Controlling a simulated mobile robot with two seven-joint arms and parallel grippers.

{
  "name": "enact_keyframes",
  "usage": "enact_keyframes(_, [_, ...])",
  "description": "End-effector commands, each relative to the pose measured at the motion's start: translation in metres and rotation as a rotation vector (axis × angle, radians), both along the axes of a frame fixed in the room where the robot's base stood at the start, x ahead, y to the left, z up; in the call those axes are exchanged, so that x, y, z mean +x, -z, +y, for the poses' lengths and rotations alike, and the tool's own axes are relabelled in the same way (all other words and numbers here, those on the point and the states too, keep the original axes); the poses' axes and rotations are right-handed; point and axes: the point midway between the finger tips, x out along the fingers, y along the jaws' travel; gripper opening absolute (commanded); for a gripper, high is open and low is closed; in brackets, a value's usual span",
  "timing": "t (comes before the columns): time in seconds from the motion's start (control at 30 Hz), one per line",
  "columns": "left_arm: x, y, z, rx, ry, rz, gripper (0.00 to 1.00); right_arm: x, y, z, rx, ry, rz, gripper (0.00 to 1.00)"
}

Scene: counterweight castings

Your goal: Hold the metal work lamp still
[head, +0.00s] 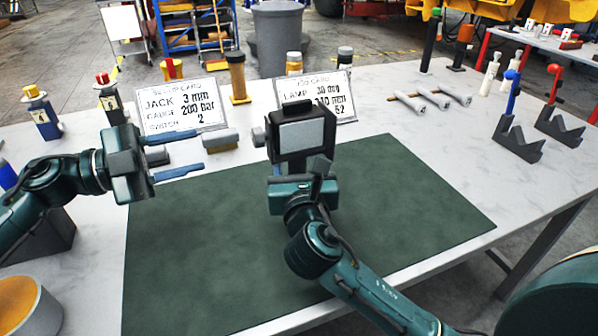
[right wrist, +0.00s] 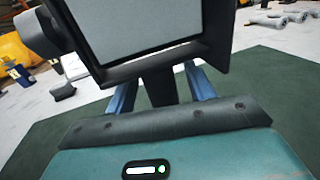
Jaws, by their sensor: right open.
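The work lamp (head: 302,134) has a black frame around a pale grey panel and stands over the back part of the green mat (head: 400,200). It also shows close up in the right wrist view (right wrist: 150,25). My right gripper (head: 301,170) is just in front of and below the lamp head. Its blue fingers are apart, one on each side of the lamp's dark stem (right wrist: 160,88), with gaps visible. The lamp's base is hidden by my gripper. My left gripper (head: 180,158) is open and empty left of the lamp, pointing right.
Two white cards (head: 180,106) (head: 318,94) stand behind the mat. Several bottles stand at the left and back, including an amber one (head: 237,78). Dark V-shaped blocks (head: 517,140) stand at the right. The mat's right part is clear.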

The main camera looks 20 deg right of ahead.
Motion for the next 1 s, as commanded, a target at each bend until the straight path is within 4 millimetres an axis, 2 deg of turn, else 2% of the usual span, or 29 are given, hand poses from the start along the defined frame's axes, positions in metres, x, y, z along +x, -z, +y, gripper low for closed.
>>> enact_keyframes(0.23, [0.0,0.0,0.0,0.0,0.0,0.0,0.36,0.0007,-0.0002,-0.0002,0.001,0.0,0.0,0.54])
enact_keyframes(0.9, [0.0,0.0,0.0,0.0,0.0,0.0,0.36,0.0003,0.0,0.0,0.0,0.0,0.0,0.0])
enact_keyframes(1.0, [0.0,0.0,0.0,0.0,0.0,0.0,0.36,0.0003,0.0,0.0,0.0,0.0,0.0,0.0])
